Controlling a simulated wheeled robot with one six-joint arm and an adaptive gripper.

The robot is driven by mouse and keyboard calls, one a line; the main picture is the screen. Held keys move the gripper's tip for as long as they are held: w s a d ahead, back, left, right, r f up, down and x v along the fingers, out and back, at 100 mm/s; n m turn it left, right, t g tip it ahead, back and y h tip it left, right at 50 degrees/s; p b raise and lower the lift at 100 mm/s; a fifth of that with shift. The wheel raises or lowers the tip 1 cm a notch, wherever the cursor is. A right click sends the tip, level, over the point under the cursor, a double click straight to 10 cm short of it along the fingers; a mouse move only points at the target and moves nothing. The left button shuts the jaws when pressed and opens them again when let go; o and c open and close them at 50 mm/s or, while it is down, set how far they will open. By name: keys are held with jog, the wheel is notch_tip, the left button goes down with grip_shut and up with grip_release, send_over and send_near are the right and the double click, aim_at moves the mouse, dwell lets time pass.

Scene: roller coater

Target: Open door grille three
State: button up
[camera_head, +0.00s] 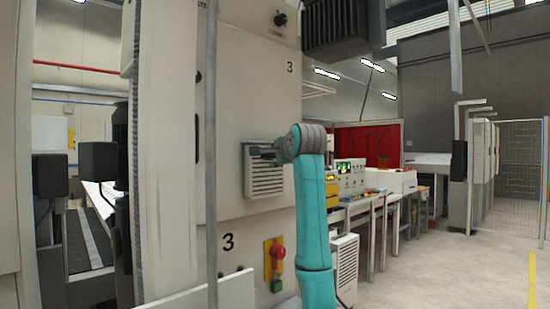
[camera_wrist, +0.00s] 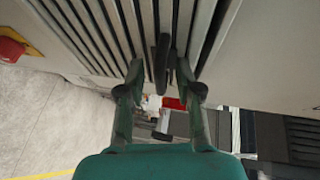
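A white louvred door grille (camera_head: 265,180) sits on the tall beige machine panel, between two "3" markings. It looks closed against the panel. My teal arm reaches up in front of its right side. In the wrist view, the grille's dark slats (camera_wrist: 95,35) fill the upper part. A dark upright handle (camera_wrist: 162,62) stands out from them. My gripper (camera_wrist: 160,70) has its two fingers apart, one on each side of the handle, with visible gaps. I see no clear contact. In the head view the fingertips are small and hard to make out at the grille's top.
A red emergency button on a yellow plate (camera_head: 274,253) is below the grille; a red button (camera_wrist: 10,48) also shows in the wrist view. A second white vented box (camera_head: 345,265) stands low behind my arm. Control desks (camera_head: 350,180) line the right. The floor (camera_head: 440,270) there is clear.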

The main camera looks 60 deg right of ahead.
grip_shut()
jog(key=shift+s+f, duration=0.1)
jog(key=s+a+f+m+t+h, duration=0.1)
jog(key=s+f+m+t+h, duration=0.1)
jog(key=s, duration=0.4)
jog(key=shift+s+a+f+t+h, duration=0.3)
jog(key=shift+a+f+t+h, duration=0.1)
jog(key=shift+f+t+h, duration=0.55)
jog(key=shift+f, duration=0.1)
